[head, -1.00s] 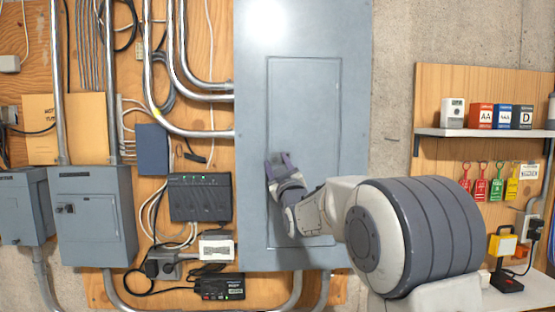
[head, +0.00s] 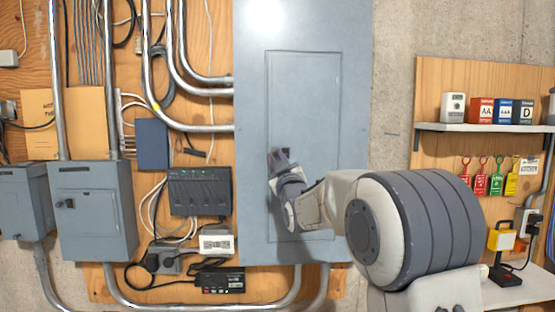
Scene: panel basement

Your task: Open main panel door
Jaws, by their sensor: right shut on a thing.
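The main panel (head: 252,60) is a tall grey metal cabinet on the wall in the middle of the head view. Its door (head: 305,100) is a narrower upright rectangle in its front and looks flush with the cabinet. My right gripper (head: 279,158) is at the left edge of the door, about mid-height. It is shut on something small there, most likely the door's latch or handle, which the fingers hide. My right arm covers the lower right part of the door. My left gripper is not in view.
Left of the panel are conduits (head: 149,60), a grey switch box (head: 92,208) and a dark network box (head: 199,191). On the right are a shelf (head: 480,128) with small boxes, hanging coloured tags (head: 496,184) and a yellow lamp (head: 501,237). Bare concrete lies between panel and shelf.

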